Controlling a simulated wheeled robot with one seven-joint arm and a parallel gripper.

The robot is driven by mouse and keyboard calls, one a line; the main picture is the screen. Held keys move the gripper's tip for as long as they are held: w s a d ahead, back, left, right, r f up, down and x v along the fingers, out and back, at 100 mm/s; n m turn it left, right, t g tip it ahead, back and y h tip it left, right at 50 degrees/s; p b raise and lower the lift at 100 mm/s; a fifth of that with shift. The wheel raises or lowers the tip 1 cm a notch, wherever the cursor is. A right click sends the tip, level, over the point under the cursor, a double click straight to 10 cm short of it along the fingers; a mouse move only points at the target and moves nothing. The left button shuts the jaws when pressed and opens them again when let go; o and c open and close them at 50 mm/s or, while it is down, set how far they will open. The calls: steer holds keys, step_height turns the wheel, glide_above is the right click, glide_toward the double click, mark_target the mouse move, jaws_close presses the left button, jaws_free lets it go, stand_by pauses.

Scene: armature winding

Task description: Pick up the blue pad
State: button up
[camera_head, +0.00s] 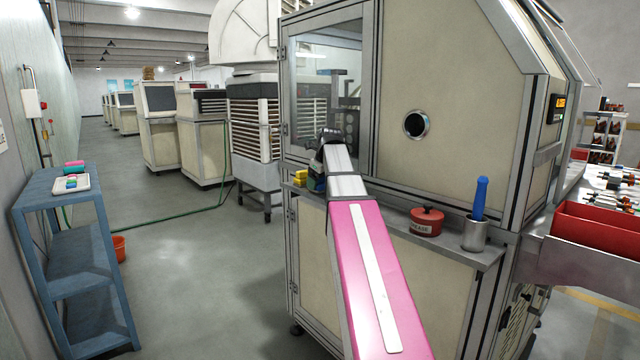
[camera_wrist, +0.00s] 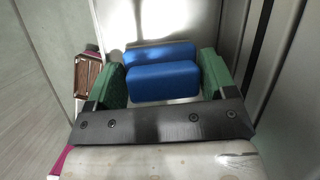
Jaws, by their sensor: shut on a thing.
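A blue pad (camera_wrist: 163,84) sits between the green fingers of my gripper (camera_wrist: 163,74) in the wrist view, and the fingers are shut on its two ends. A second blue shape lies just beyond it; I cannot tell whether it is another pad, part of the same one or a reflection in the metal. In the head view my gripper (camera_head: 316,184) is low at the left end of the machine's metal ledge (camera_head: 392,212). The pad is small and partly hidden there by my arm. I cannot tell whether it touches the ledge.
A yellow object (camera_head: 300,177) is left of my gripper. A red tin (camera_head: 426,221) and a metal cup (camera_head: 476,236) with a blue-handled tool (camera_head: 481,198) stand farther right on the ledge. The machine front (camera_head: 425,85) rises behind. A blue shelf (camera_head: 62,245) stands at left.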

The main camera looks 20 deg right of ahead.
steer(key=r, duration=0.4)
steer(key=shift+s+a+r, duration=0.2)
steer(key=shift+s+a, duration=0.05)
steer(key=shift+s, duration=0.1)
steer(key=s+a+r, duration=0.6)
steer(key=s, duration=0.2)
steer(key=shift+s+a+r, duration=0.2)
steer(key=shift+s+a, duration=0.05)
steer(key=shift+s, duration=0.05)
